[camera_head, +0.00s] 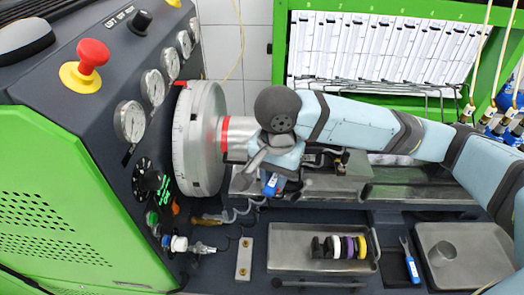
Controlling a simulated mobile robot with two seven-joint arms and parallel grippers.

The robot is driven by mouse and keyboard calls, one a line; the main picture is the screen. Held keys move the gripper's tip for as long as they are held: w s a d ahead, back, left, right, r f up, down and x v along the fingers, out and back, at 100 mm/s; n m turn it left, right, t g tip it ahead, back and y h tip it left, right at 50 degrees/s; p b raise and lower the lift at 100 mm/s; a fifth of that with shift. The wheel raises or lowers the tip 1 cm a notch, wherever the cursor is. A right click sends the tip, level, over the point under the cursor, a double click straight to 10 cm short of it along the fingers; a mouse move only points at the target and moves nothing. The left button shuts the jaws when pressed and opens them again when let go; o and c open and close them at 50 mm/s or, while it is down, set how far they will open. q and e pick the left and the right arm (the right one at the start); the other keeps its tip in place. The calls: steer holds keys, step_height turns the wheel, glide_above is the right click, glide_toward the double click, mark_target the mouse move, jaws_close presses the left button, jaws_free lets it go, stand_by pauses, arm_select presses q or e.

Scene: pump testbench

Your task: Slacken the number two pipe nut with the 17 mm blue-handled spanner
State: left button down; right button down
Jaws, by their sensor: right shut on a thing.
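My right arm comes in from the right, and its gripper (270,168) is over the pump area beside the large silver flywheel (198,138). The gripper is shut on a blue-handled spanner (271,186); a short piece of the blue handle with a pale mark shows below the fingers. The spanner's head and its size mark cannot be made out. The number two pipe nut is not discernible; my gripper and forearm cover much of the pump and its pipes. My left gripper is not in view.
A metal tray (285,262) with several coloured rings stands in front. The console (110,45) with gauges and a red emergency button (92,54) stands left.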

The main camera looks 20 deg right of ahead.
steer(key=shift+w, duration=0.35)
steer(key=shift+w+d, duration=0.15)
steer(key=shift+w+d+r, duration=0.1)
steer(key=shift+w+d, duration=0.1)
steer(key=shift+d, duration=0.25)
steer(key=shift+w+d+r, duration=0.1)
steer(key=shift+w+d, duration=0.05)
steer(key=shift+d, duration=0.25)
steer(key=shift+w+d, duration=0.3)
steer(key=shift+w+d+f, duration=0.1)
steer(key=shift+w+d, duration=0.3)
steer(key=shift+w, duration=0.15)
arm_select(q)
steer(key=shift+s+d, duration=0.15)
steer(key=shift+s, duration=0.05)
arm_select(e)
steer(key=shift+d, duration=0.1)
steer(key=shift+w, duration=0.1)
